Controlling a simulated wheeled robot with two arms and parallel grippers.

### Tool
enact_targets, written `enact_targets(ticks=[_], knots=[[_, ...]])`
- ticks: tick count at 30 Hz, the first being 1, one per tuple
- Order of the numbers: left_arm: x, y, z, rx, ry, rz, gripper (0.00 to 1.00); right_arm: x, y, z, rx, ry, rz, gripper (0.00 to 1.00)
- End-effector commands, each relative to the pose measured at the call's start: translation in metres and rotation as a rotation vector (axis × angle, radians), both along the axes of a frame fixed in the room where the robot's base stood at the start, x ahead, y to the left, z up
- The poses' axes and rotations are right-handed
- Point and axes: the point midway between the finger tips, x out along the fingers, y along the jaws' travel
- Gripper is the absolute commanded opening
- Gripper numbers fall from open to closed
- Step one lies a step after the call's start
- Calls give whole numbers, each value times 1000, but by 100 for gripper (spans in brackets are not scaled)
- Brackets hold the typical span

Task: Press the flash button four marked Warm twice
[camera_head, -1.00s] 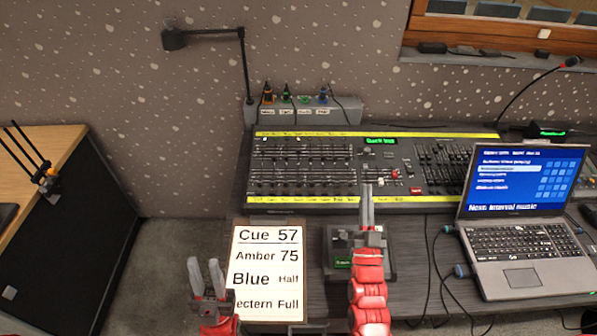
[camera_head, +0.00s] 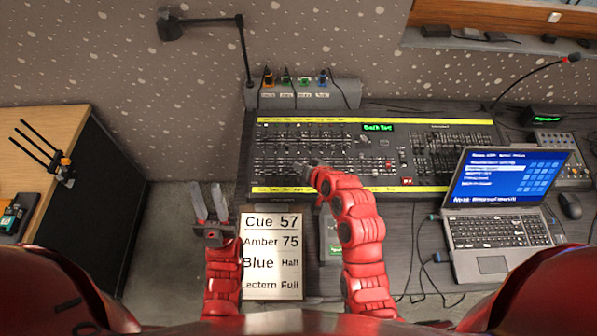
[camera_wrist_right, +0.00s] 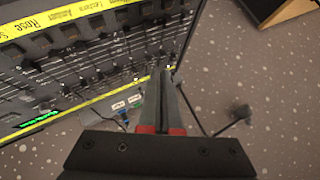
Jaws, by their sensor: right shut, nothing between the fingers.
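The lighting desk (camera_head: 410,172) stands against the wall, with rows of faders and yellow label strips along its far and near edges. My right gripper (camera_head: 298,165) is over the left part of the desk, partly hidden by its own red arm. In the right wrist view its fingers (camera_wrist_right: 166,76) are together and empty, in front of the fader rows. A yellow strip (camera_wrist_right: 40,22) there has names including Rose, with dark square buttons (camera_wrist_right: 70,32) beside it. I cannot read a Warm label or tell any contact. My left gripper (camera_head: 205,203) is open and empty, left of the cue card.
The cue card (camera_head: 272,254) lies on the table in front of the desk. A laptop (camera_head: 502,215) stands at the right, with a gooseneck microphone (camera_head: 530,75) behind. A connector box (camera_head: 300,93) with cables is behind the desk's left end. A wooden-topped cabinet (camera_head: 60,150) is at far left.

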Motion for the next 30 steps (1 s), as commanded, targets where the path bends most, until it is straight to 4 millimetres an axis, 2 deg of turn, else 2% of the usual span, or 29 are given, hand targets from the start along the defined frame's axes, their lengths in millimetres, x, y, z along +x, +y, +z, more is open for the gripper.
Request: enact_targets(ticks=[11,17,30], knots=[[0,0,-1,0,0,0,30,0,0,-1,0,3,2,0],[0,0,-6,0,0,0,30,1,1,-11,1,1,2,0],[0,0,-37,0,0,0,30,6,0,-70,0,0,0,0]])
